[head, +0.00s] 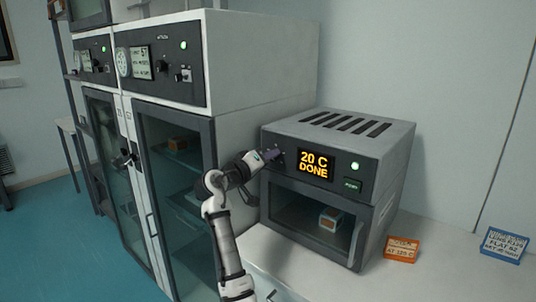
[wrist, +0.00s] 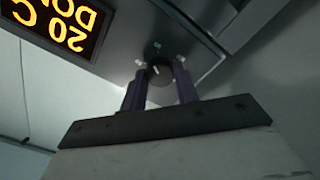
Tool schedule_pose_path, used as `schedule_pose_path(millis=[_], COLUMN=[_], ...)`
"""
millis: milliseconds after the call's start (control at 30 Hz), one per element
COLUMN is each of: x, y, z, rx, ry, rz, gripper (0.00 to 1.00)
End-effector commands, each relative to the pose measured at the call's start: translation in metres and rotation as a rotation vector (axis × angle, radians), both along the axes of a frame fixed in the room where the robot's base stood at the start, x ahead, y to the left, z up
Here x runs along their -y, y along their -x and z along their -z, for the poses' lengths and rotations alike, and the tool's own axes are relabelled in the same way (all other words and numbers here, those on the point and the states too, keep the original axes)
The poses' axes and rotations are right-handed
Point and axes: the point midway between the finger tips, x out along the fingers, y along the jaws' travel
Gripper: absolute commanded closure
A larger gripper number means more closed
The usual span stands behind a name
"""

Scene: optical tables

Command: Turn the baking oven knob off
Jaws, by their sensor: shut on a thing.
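The baking oven (head: 345,135) stands on a white bench at the right in the head view. Its display (head: 314,163) reads "20 C DONE" in orange, and a green light glows on its panel. My gripper (head: 272,155) is at the left end of the oven's front panel. In the wrist view my gripper (wrist: 160,80) has its two dark fingers on either side of the round dark knob (wrist: 160,73), shut on it. The knob has a pale mark on its face. In the head view the gripper hides the knob. The display (wrist: 60,22) shows upside down in the wrist view.
A small box (head: 330,220) sits behind the oven's glass door. An orange label block (head: 401,249) and a blue one (head: 504,245) lie on the bench to the right. Tall glass-door cabinets (head: 178,190) stand close at the left of my arm.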

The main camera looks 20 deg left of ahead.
Motion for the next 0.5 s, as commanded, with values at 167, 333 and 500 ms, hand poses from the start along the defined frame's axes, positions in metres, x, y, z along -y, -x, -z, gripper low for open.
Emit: schedule_pose_path(millis=[167, 333, 500], x=[0.0004, 0.0003, 0.0004], y=[0.0000, -0.0001, 0.0000], z=[-0.0019, -0.0018, -0.0021], rx=[-0.060, -0.116, -0.171], ry=[0.158, 0.310, 0.462], rz=[0.002, 0.001, 0.002], gripper=[0.93, 0.93, 0.93])
